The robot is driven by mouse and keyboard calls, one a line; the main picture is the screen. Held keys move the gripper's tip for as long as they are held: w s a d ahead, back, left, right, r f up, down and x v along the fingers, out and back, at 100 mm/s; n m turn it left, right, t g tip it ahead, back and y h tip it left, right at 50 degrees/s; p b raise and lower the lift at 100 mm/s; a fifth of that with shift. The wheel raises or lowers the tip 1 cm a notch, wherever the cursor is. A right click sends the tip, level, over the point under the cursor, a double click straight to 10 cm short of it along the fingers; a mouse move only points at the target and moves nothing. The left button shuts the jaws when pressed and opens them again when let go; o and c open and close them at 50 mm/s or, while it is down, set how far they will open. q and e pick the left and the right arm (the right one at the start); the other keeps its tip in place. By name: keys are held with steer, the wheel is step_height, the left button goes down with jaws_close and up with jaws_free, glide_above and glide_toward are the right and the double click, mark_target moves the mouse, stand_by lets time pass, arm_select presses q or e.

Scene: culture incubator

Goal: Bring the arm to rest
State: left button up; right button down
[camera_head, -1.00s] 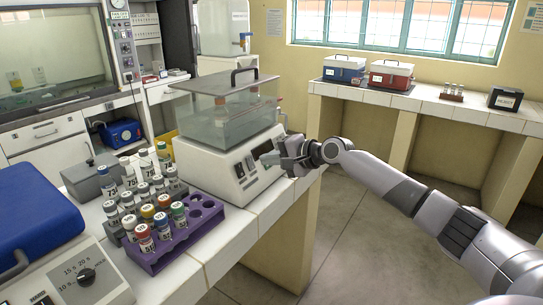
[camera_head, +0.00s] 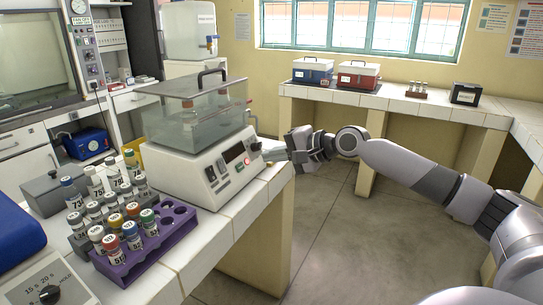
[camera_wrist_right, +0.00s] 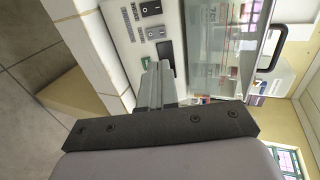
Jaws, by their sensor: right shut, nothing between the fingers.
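My right gripper (camera_head: 276,155) is in front of the control panel of the white incubator bath (camera_head: 190,160), at the bench edge. Its fingers are shut and empty, pointing toward the panel. In the right wrist view the closed fingers (camera_wrist_right: 157,82) reach toward the panel's switches and dark display (camera_wrist_right: 165,55). A gap to the panel seems to show in the head view. The bath has a clear cover with a black handle. My left gripper is not in view.
A purple rack (camera_head: 115,268) with several capped vials stands on the tiled bench, left of the bath. A blue case (camera_head: 18,232) and a timer unit (camera_head: 45,285) are at lower left. Open floor (camera_head: 325,230) lies right of the bench. A back counter (camera_head: 385,100) holds several boxes.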

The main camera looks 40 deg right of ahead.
stand_by(0.3)
steer(key=s+a+f+n+g+p, duration=0.1)
steer(key=s+a+f+n, duration=0.25)
steer(key=a+f, duration=0.45)
steer(key=s+a+f+n+g+p, duration=0.1)
steer(key=s+a+f+n, duration=0.25)
steer(key=f, duration=0.85)
arm_select(q)
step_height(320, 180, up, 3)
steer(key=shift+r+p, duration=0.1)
steer(key=shift+p, duration=0.5)
arm_select(e)
steer(key=s+a+f+n+h, duration=0.1)
steer(key=s+a+f+n, duration=0.3)
steer(key=s, duration=0.5)
steer(key=s+a+f+n+h, duration=0.2)
steer(key=s+a+f+n, duration=0.2)
steer(key=s, duration=0.5)
step_height(320, 180, down, 4)
steer(key=shift+s+a+r+n, duration=0.25)
steer(key=shift+s+a+n, duration=0.15)
steer(key=shift+a, duration=0.65)
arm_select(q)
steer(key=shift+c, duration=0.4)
arm_select(e)
steer(key=shift+s+d, duration=0.1)
